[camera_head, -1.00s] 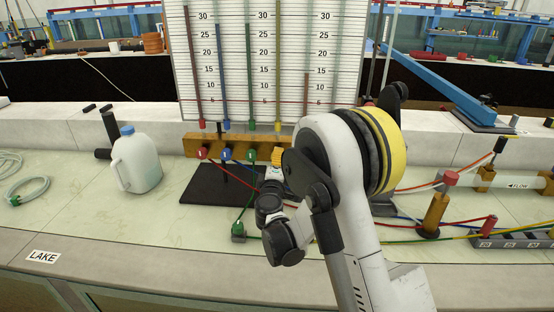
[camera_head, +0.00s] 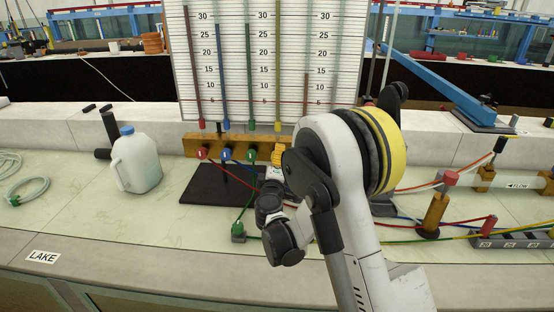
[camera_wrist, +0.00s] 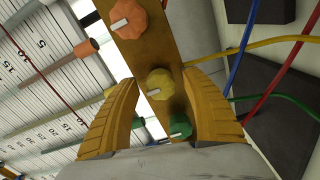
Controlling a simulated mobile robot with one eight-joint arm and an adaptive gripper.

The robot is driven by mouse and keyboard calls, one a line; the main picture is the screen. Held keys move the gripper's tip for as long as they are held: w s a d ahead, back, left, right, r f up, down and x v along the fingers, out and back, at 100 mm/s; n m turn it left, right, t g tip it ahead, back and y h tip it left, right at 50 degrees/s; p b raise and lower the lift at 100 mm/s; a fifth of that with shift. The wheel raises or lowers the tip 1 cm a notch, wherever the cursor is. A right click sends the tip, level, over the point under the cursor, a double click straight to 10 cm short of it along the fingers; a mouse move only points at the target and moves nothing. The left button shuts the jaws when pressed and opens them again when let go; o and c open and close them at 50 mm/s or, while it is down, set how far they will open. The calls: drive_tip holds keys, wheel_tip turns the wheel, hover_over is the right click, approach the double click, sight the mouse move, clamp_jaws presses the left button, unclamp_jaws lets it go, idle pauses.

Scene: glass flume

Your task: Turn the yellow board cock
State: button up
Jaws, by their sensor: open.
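The yellow board cock (camera_wrist: 160,83) is a faceted knob with a pale pointer mark, on the wooden rail (camera_wrist: 150,48) in the wrist view. My gripper (camera_wrist: 158,80) is open, with one ribbed yellow finger on each side of the yellow cock. A gap shows between the cock and each finger; I cannot tell how far beyond the tips the cock lies. In the head view my gripper (camera_head: 285,160) is in front of the rail's right part and hides the yellow cock.
An orange cock (camera_wrist: 128,18) and a green cock (camera_wrist: 180,127) flank the yellow one on the rail. Red (camera_head: 202,153) and blue (camera_head: 226,154) cocks are further left. Coloured hoses run nearby. A white jug (camera_head: 135,162) stands left, with clear bench between.

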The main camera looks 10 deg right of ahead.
drive_tip(key=v, duration=0.7)
drive_tip(key=shift+s, duration=0.25)
